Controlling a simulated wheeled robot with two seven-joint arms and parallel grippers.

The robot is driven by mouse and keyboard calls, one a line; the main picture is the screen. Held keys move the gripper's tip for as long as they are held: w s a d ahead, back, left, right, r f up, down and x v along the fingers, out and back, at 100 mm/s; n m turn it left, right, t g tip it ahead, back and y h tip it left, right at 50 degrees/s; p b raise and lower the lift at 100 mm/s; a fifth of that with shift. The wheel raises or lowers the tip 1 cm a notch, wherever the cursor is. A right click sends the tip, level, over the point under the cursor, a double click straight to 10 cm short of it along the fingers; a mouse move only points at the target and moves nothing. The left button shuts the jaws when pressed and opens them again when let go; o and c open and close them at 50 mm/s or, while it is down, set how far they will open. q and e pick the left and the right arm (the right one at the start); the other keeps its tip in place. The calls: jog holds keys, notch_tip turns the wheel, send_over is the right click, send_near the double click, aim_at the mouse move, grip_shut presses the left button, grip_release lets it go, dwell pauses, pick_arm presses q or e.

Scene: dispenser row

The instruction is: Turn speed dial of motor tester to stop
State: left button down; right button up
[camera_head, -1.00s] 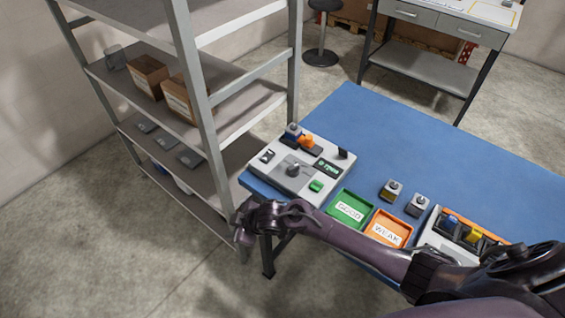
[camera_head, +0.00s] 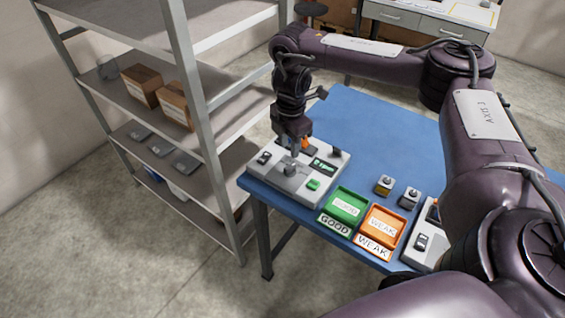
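The motor tester (camera_head: 317,191) is a light grey box on the near left corner of the blue table. Its dark speed dial (camera_head: 290,170) sits in the middle of the top face. A green button and a small green display lie to the right of the dial. My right gripper (camera_head: 290,152) points down over the tester, with its fingertips just above or at the dial. I cannot tell whether they touch it or how far apart they are. The gripper hides part of the tester's back edge; an orange part (camera_head: 306,144) shows beside it. My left gripper is out of view.
Green GOOD (camera_head: 333,224) and orange WEAK (camera_head: 372,248) trays stand right of the tester. Two small motors (camera_head: 385,185) (camera_head: 409,197) stand behind them. Another grey device (camera_head: 424,246) is partly behind my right arm. A grey shelf (camera_head: 214,150) stands close on the left.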

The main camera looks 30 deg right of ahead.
aim_at(290, 166)
jog(key=shift+s+d, duration=0.1)
jog(key=shift+d, duration=0.15)
notch_tip(290, 166, down, 5)
jog(key=shift+f+b, duration=0.1)
jog(key=shift+b, duration=0.6)
jog(key=shift+f+p, duration=0.4)
jog(key=shift+f, duration=0.75)
grip_shut()
